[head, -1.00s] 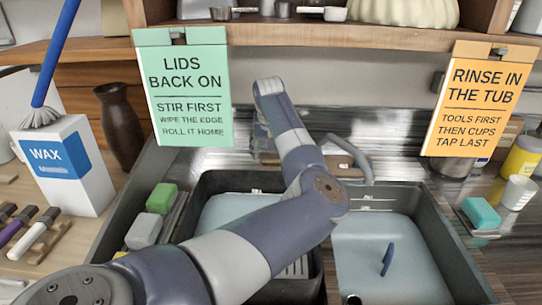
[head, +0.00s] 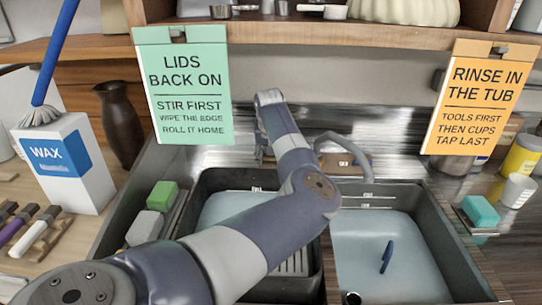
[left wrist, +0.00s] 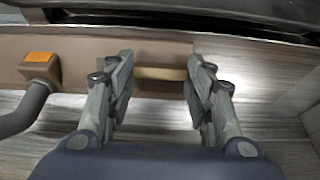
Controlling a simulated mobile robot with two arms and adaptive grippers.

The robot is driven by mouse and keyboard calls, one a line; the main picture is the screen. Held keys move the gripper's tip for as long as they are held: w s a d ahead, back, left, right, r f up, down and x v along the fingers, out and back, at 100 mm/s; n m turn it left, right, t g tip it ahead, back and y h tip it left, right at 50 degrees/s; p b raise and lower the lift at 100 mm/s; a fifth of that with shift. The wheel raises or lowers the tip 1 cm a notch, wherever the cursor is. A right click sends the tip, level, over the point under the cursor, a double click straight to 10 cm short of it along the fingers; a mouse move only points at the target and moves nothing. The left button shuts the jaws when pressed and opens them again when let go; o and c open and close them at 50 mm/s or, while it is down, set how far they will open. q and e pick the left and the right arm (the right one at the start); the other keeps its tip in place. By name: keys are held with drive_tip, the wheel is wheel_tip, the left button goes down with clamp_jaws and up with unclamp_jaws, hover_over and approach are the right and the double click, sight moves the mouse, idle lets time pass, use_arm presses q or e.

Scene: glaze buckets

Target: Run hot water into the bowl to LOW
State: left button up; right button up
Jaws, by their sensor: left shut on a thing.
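The sink has a left bowl (head: 205,183) and a right bowl (head: 432,215), both dark-rimmed with pale bluish insides. My arm crosses the left bowl and hides much of it. A small mark shows at its back wall, too small to read. The grey spout (head: 352,150) curves towards the right bowl; no stream is visible. In the left wrist view, a tan bar-like handle (left wrist: 160,74) lies across a brown panel. My right gripper is not in view.
Sponges (head: 161,196) lie left of the sink and a teal block (head: 480,211) right. A green sign (head: 184,85) and an orange sign (head: 480,97) hang from the shelf.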

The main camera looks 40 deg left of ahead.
use_arm(q)
drive_tip(key=shift+r+n+p, duration=0.15)
drive_tip(key=shift+n+p, duration=0.15)
drive_tip(key=shift+p, duration=0.2)
drive_tip(key=shift+s+a+r+n+p, duration=0.1)
drive_tip(key=shift+s+n+p, duration=0.05)
drive_tip(key=shift+n+p, duration=0.85)
drive_tip(key=n+t+p, duration=0.1)
drive_tip(key=n+p, duration=0.2)
drive_tip(key=shift+h, duration=0.4)
drive_tip(key=shift+s+f+n+p, duration=0.1)
drive_tip(key=shift+f+n+p, duration=0.1)
drive_tip(key=shift+n+p, duration=0.25)
drive_tip(key=shift+n+t, duration=0.25)
drive_tip(key=shift+t, duration=0.05)
